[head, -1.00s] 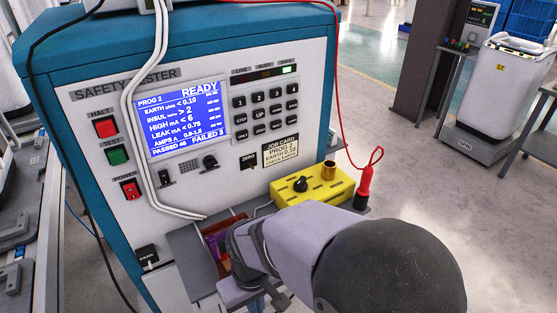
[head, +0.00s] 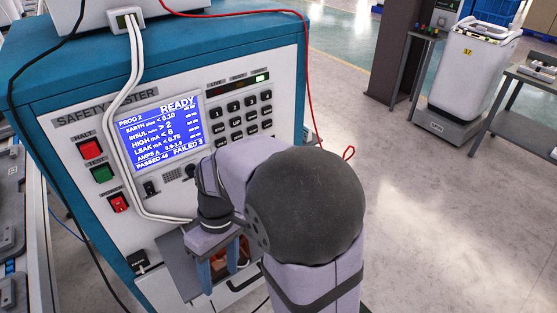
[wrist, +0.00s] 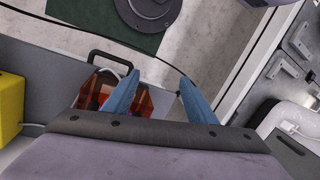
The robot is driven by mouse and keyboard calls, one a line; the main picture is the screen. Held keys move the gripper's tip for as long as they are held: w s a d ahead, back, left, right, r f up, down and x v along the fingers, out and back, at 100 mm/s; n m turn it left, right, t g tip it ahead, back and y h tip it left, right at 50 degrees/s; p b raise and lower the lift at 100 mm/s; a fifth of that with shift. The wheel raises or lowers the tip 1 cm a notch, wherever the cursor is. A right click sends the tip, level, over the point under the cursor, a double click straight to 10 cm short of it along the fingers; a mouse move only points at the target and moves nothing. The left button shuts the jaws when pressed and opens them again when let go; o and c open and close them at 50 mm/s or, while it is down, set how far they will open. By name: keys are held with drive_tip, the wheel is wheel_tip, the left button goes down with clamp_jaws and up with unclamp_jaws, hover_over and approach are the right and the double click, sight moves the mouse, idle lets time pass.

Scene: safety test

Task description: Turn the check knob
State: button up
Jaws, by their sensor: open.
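The check knob is out of sight in the head view, where my arm covers the area of the yellow box. In the wrist view only a side of the yellow box (wrist: 10,100) shows at the left edge, with no knob visible. My gripper (head: 218,266) points down over the grey tray at the tester's front. The safety tester's screen (head: 160,133) reads READY.
The grey tray (head: 177,262) holds orange-red items (wrist: 98,92) and has a black handle (wrist: 110,58). White cables (head: 127,85) hang down the tester's front. A red lead (head: 303,80) loops on its right. Open floor lies to the right.

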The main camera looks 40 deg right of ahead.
drive_tip(key=w+a+r+n+y+p, duration=0.2)
drive_tip(key=w+r+p, duration=0.2)
drive_tip(key=r, duration=0.5)
drive_tip(key=w+d+h+p, duration=0.1)
drive_tip(key=w+d, duration=0.3)
drive_tip(key=d, duration=0.6)
drive_tip(key=w+d+t+h+p, duration=0.1)
drive_tip(key=w+d, duration=0.3)
drive_tip(key=d, duration=0.6)
drive_tip(key=w+d+f+h+p, duration=0.1)
drive_tip(key=w+d, duration=0.3)
drive_tip(key=d, duration=0.6)
drive_tip(key=shift+w+d+n+t+h+p, duration=0.25)
drive_tip(key=shift+w+n+t+h+p, duration=0.1)
drive_tip(key=shift+h+p, duration=0.15)
drive_tip(key=shift+d+f, duration=0.1)
drive_tip(key=shift+d, duration=0.25)
drive_tip(key=shift+a+f+p, duration=0.1)
drive_tip(key=shift+f+p, duration=0.8)
drive_tip(key=shift+f, duration=2.75)
drive_tip(key=c, duration=1.1)
